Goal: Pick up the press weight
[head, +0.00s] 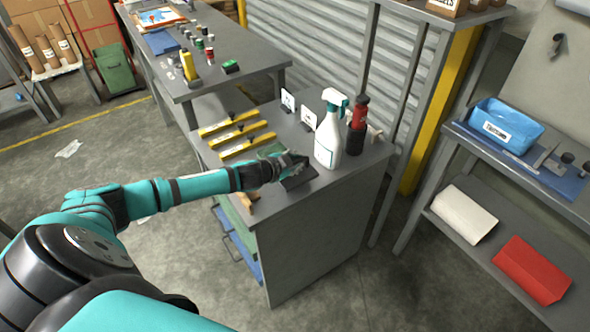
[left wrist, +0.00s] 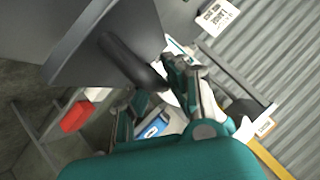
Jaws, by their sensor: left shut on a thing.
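The press weight (head: 299,179) appears as a dark block at the front right of the grey cabinet's top (head: 330,185). My left gripper (head: 290,166) reaches over from the left and is shut on it. In the left wrist view, a dark rounded bar (left wrist: 128,60), apparently part of the weight, reaches to the fingers of my left gripper (left wrist: 152,92). The fingers hide part of the weight, and I cannot tell whether it is clear of the surface. My right gripper is not in view.
A shelf with a blue bin (head: 506,125) is at right.

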